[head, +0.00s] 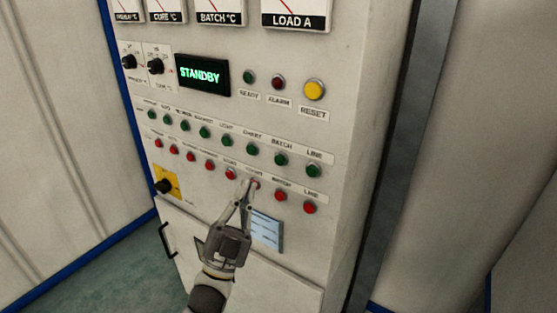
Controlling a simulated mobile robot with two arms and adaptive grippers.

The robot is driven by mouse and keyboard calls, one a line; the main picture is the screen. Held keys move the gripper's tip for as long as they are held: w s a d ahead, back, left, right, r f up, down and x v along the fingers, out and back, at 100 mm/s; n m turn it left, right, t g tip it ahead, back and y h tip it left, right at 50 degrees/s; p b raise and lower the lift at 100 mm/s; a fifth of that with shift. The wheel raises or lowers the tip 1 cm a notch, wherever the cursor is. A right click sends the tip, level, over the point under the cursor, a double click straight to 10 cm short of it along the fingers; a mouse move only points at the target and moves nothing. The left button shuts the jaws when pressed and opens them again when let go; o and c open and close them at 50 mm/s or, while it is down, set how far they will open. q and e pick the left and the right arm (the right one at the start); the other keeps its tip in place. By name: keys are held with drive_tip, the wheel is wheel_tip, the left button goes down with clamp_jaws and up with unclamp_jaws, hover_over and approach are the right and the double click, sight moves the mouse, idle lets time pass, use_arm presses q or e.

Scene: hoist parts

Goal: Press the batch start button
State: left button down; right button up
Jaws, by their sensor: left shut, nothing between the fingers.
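A grey control cabinet carries a row of green buttons above a row of red buttons. The green button labelled BATCH (281,159) is second from the right in the upper row. The red button below it (281,195) also shows. My left gripper (250,188) is shut and empty, its fingertips over the lower row at the red button left of the BATCH column, which they partly cover. The tips are below and left of the green BATCH button. I cannot tell whether they touch the panel. My right gripper is not in view.
The display (203,75) reads STANDBY. A yellow RESET button (314,89) is at upper right. A yellow-plated rotary switch (166,184), a light blue label plate (267,230) and a black door handle (166,239) are lower down. Neighbouring buttons sit close together.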

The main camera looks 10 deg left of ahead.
sight(280, 160)
use_arm(q)
drive_tip(key=w+d+b, duration=0.3)
drive_tip(key=w, duration=0.5)
drive_tip(key=shift+w, duration=0.15)
idle(1.5)
drive_tip(key=shift+w+d+b, duration=0.15)
drive_tip(key=shift+w+b, duration=0.25)
drive_tip(key=shift+b, duration=0.05)
drive_tip(key=shift+w+d+b, duration=0.15)
drive_tip(key=shift+w+b, duration=0.2)
drive_tip(key=shift+w, duration=0.05)
idle(0.5)
idle(0.4)
drive_tip(key=shift+s+a+p, duration=0.3)
drive_tip(key=shift+s+p, duration=0.1)
drive_tip(key=shift+s, duration=0.45)
